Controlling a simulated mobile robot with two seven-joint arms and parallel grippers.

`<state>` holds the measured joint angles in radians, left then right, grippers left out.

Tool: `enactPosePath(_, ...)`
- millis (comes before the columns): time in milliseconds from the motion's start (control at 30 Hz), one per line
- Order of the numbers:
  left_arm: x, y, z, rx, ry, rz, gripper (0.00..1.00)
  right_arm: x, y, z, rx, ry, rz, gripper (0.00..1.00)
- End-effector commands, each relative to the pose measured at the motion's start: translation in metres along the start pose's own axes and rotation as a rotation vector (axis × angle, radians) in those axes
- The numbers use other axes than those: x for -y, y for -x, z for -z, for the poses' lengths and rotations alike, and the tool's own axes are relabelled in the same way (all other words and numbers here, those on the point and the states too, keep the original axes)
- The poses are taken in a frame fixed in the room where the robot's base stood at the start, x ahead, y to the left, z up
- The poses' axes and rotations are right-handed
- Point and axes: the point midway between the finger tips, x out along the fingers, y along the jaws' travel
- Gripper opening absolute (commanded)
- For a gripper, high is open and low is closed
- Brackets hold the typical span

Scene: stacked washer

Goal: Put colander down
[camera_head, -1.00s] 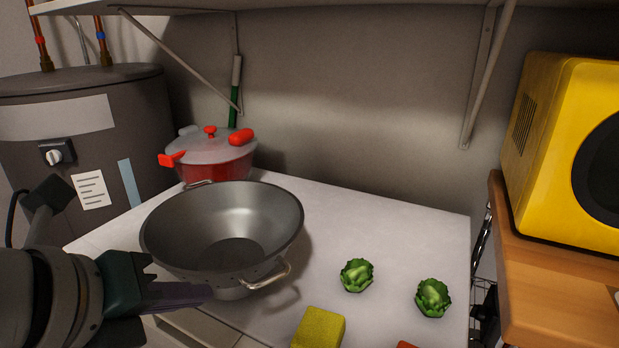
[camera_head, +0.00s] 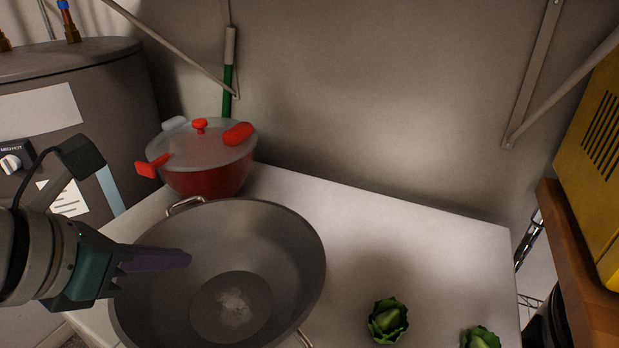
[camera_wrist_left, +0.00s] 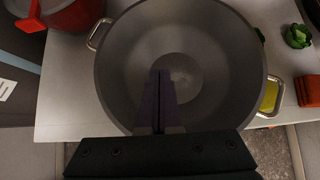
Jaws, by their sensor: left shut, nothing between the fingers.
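The colander is a wide grey metal bowl (camera_head: 275,250) with two loop handles, resting upright on the white countertop in the head view. It also shows in the left wrist view (camera_wrist_left: 215,60), with a handle at each side. My left gripper (camera_head: 188,259) comes in from the left, over the near left part of the bowl. Its purple fingers (camera_wrist_left: 160,85) are shut with nothing between them and point over the bowl's inside. I cannot tell whether they touch the bowl. My right gripper is not in view.
A red pot (camera_head: 205,180) with a glass lid stands behind the bowl at the left. Two green artichokes (camera_head: 388,321) lie to the right. A yellow sponge-like block (camera_wrist_left: 269,97) is beside the bowl. The white counter (camera_head: 420,240) is clear at the back right.

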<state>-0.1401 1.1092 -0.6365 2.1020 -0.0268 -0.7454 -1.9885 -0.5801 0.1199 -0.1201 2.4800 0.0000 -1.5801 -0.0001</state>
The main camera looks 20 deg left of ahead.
Motion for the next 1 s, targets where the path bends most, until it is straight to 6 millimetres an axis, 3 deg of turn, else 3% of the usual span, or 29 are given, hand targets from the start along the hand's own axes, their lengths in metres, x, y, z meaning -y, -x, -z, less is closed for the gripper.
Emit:
enactPosePath(433, 0.002, -0.092, 0.001, 0.001, 0.009, 0.002, 0.00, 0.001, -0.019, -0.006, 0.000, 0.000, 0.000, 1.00)
enactPosePath(700, 0.002, -0.113, -0.025, 0.001, 0.006, 0.002, 0.00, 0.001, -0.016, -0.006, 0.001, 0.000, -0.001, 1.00)
enactPosePath(1000, 0.001, -0.116, -0.028, -0.001, 0.005, 0.002, 0.00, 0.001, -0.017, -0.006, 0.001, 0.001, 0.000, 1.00)
